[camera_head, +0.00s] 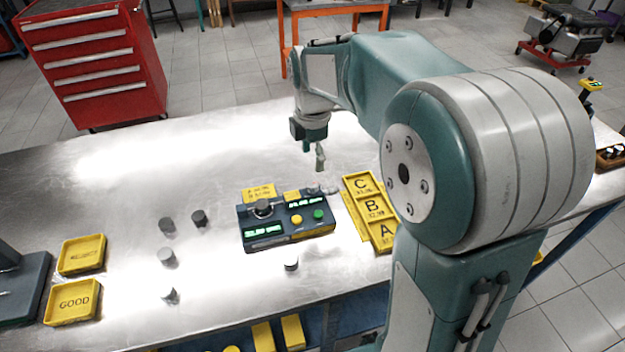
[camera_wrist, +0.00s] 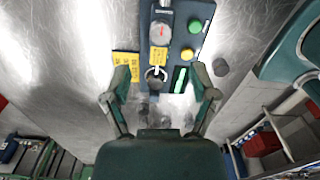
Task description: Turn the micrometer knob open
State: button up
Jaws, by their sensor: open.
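The micrometer unit (camera_head: 275,238) is a dark box lying on the metal table, with green displays and a yellow and a green button. A dark round knob (camera_head: 263,208) with a pale rim sits at its left end. In the wrist view the unit (camera_wrist: 175,43) runs up from the middle, and the knob (camera_wrist: 155,79) appears between the fingers, partly in shadow. A round dial (camera_wrist: 162,33) with a red mark shows above it. My gripper (camera_head: 318,157) is raised above the table beyond the unit. In the wrist view my gripper (camera_wrist: 166,84) is open and empty, with fingers wide apart.
A yellow tray lettered A, B, C (camera_head: 371,208) lies right of the unit. Several small grey cylinders (camera_head: 167,257) stand to its left and front. Yellow trays (camera_head: 72,302) are at far left. A red tool cabinet (camera_head: 97,70) stands behind the table.

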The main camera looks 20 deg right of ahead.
aim_at(313, 182)
notch_tip(313, 182, down, 8)
dwell(0.4)
grip_shut()
